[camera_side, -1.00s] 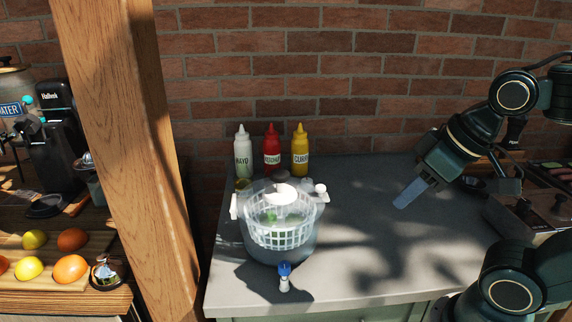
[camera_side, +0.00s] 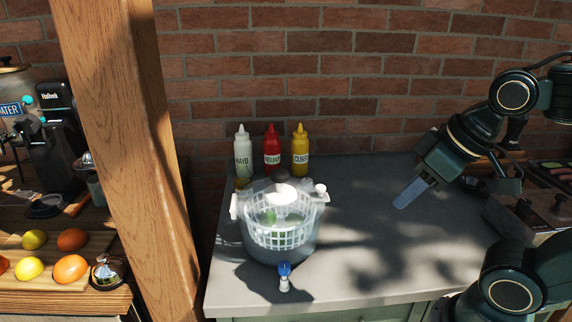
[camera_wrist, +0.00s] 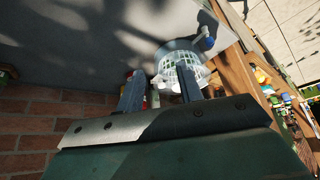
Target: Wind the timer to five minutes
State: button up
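I cannot make out a timer for certain in either view. My gripper (camera_side: 410,193) is above the right part of the grey counter (camera_side: 350,185) in the side view, pointing down and left. Its fingers overlap there. In the wrist view the two fingers of my gripper (camera_wrist: 159,70) stand apart with nothing held between them.
A clear bowl with a white basket (camera_side: 280,237) stands at the counter's left, with a blue-topped white fitting (camera_side: 285,276) at its front. White (camera_side: 243,160), red (camera_side: 271,155) and yellow (camera_side: 300,157) bottles stand behind it. The counter's middle is clear. A wooden post (camera_side: 120,120) rises left.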

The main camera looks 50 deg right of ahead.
jog(key=shift+o, duration=0.2)
jog(key=o, duration=0.3)
jog(key=shift+o, duration=0.2)
jog(key=w+d+r+n+g+y, duration=0.1)
jog(key=w+d+r+n, duration=0.2)
jog(key=w, duration=0.8)
jog(key=w+r+n+g+y, duration=0.15)
jog(key=w+r+n, duration=0.25)
jog(key=w, duration=0.7)
jog(key=w+d+f+n, duration=0.3)
jog(key=d+f, duration=0.3)
jog(key=d, duration=0.3)
jog(key=w+d+f+n+g+y, duration=0.1)
jog(key=w+d+f+n, duration=0.2)
jog(key=w+d+f, duration=0.3)
jog(key=d, duration=0.4)
jog(key=shift+w+d+f+n, duration=0.2)
jog(key=shift+w+d+n, duration=0.05)
jog(key=shift+n, duration=0.05)
jog(key=shift+a+f+y, duration=0.2)
jog(key=shift+y, duration=0.15)
